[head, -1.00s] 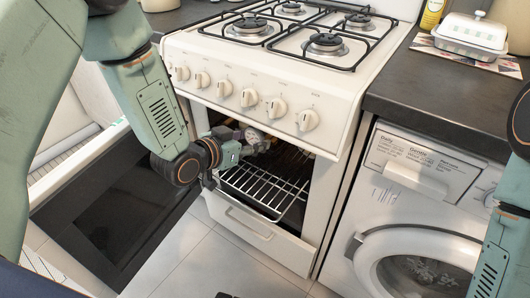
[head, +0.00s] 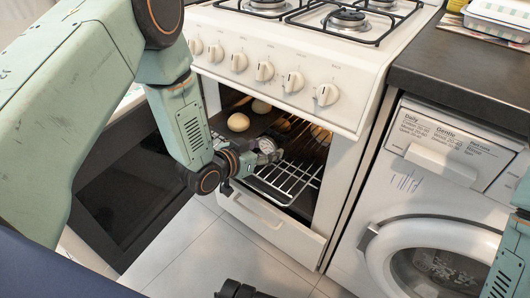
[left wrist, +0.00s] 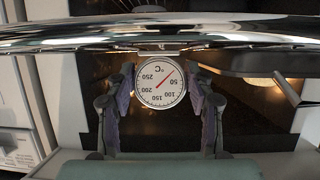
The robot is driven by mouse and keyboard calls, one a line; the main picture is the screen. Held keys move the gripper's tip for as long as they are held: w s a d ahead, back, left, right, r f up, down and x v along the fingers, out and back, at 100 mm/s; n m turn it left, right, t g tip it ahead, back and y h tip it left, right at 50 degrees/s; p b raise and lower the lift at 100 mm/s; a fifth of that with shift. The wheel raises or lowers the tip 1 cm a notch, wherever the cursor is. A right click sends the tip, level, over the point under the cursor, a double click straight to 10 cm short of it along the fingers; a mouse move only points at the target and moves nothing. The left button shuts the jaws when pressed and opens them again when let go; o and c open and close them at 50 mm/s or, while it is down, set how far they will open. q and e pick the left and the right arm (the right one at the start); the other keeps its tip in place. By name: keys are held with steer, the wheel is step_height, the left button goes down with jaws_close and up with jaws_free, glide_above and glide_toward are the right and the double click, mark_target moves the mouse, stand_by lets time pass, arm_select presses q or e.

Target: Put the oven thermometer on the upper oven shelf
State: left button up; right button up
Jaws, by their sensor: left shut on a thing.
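The oven thermometer has a round white dial marked in °C with a red needle; it shows in the left wrist view (left wrist: 161,80) and small in the head view (head: 267,146). My left gripper (head: 257,153) is shut on it, with one purple-padded finger at each side of the dial. It holds the thermometer at the mouth of the open oven (head: 228,95). Inside are a wire shelf (head: 293,178) and, farther in, a dark surface bearing pale rolls (head: 238,122). The gripper and arm hide part of the interior.
The oven door (head: 125,200) hangs open on the left. The knob panel (head: 262,75) overhangs the opening. A shiny bar (left wrist: 200,30) crosses close in the left wrist view. A washer (head: 430,200) stands right under the dark counter (head: 460,70).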

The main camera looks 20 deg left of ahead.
arm_select(q)
steer(key=shift+s+r, duration=0.1)
steer(key=shift+r, duration=0.05)
steer(key=shift+f, duration=0.2)
steer(key=o, duration=1.3)
steer(key=shift+c, duration=0.2)
steer(key=shift+r, duration=0.25)
steer(key=p+v, duration=0.4)
steer(key=v, duration=0.8)
steer(key=shift+p, duration=0.4)
